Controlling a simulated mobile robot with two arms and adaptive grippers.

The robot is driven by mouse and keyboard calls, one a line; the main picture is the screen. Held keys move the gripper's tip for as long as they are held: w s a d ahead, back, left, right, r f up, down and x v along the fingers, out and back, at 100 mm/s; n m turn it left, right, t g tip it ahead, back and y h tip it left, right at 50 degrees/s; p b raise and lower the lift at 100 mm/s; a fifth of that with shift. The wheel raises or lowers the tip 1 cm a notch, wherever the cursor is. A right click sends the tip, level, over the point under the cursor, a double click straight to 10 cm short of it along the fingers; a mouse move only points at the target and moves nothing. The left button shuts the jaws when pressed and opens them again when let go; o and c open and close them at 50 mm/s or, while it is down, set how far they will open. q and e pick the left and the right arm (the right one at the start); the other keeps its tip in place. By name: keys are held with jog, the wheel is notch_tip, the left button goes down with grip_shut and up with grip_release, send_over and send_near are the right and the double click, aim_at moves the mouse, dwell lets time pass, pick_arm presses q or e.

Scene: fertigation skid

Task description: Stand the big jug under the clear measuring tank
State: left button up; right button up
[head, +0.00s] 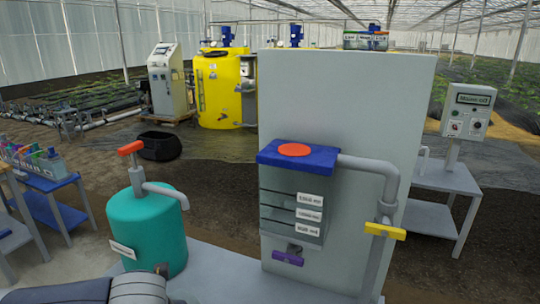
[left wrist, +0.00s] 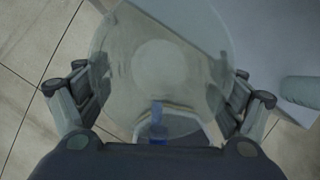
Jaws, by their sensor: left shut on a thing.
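The clear measuring tank (head: 292,205) has a blue lid with a red disc, labelled level lines and a purple valve handle (head: 287,258) beneath it. It is fixed to the front of a tall grey panel. In the left wrist view a large, round, see-through jug (left wrist: 160,50) lies between the fingers of my left gripper (left wrist: 160,75), which is shut on it. Tiled floor and a grey surface edge show behind the jug. The head view shows neither the jug nor my left gripper, only part of my arm at the bottom left. My right gripper is in neither view.
A teal tank (head: 148,232) with an orange handle stands left of the measuring tank on the grey bench (head: 225,272). A grey pipe with a yellow valve handle (head: 385,231) runs down at the right. A blue table (head: 62,208) stands far left.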

pick_arm(q)
jog(key=s+n+g+y, duration=0.1)
jog(key=n+g, duration=0.1)
jog(key=n, duration=0.5)
jog(key=s+n+g+y, duration=0.1)
jog(key=n+g, duration=0.1)
jog(key=n, duration=0.5)
jog(key=s+f+n+g+y, duration=0.1)
jog(key=n+g, duration=0.1)
jog(key=n, duration=0.5)
jog(key=shift+s+a, duration=0.25)
jog(key=n+g+h, duration=0.1)
jog(key=n, duration=0.3)
jog(key=s+r+n+g+h, duration=0.1)
jog(key=n, duration=0.3)
jog(key=s+r+n+g+h, duration=0.1)
jog(key=n, duration=0.3)
jog(key=shift+d+n+h, duration=0.3)
jog(key=shift+d+n, duration=0.1)
jog(key=shift+s+d+r, duration=0.1)
